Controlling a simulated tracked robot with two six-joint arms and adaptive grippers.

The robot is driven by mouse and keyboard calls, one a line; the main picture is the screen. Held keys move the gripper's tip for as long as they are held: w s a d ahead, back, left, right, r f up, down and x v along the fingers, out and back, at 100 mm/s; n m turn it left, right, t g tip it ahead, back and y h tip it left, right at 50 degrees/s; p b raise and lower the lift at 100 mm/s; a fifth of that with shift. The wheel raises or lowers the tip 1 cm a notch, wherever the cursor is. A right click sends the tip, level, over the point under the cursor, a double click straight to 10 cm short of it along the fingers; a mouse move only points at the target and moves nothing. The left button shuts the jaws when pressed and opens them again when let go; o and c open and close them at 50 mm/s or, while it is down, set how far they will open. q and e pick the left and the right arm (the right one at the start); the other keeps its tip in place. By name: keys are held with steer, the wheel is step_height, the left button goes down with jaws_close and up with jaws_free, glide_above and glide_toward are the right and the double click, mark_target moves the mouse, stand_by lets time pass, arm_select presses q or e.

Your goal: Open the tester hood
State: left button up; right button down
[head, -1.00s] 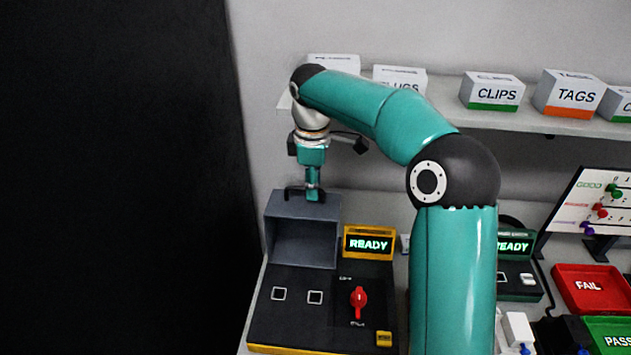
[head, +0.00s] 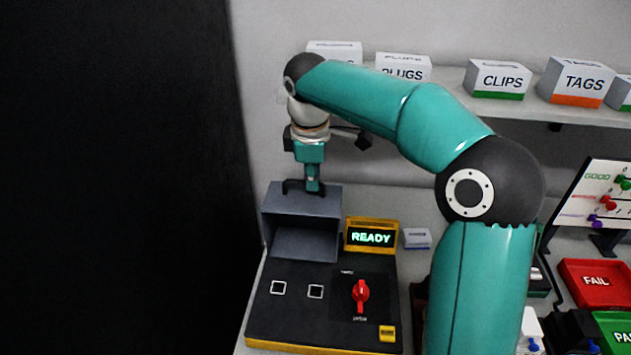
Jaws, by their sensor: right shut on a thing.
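The tester (head: 300,325) is a black box with a yellow front edge, two square sockets, a red knob (head: 361,294) and a lit READY display (head: 371,237). Its grey hood (head: 302,202) is at the back left, tilted up, with the sockets in front uncovered. My right gripper (head: 312,187) points down at the hood's top edge and is shut on the dark hood handle (head: 291,186). The fingertips are small and partly merge with the handle. My left gripper is not in view.
A shelf behind holds white boxes, including CLIPS (head: 499,79) and TAGS (head: 576,82). A red FAIL tray (head: 597,283) and a green PASS tray (head: 618,330) lie at the right. My right arm hides part of the bench. A dark panel (head: 115,180) fills the left.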

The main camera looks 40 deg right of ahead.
steer(key=shift+s+a+r+t+h+b, duration=0.2)
steer(key=shift+s+a+t+h+b, duration=0.15)
steer(key=shift+a, duration=0.2)
steer(key=c, duration=1.2)
jaws_free()
steer(key=v, duration=1.2)
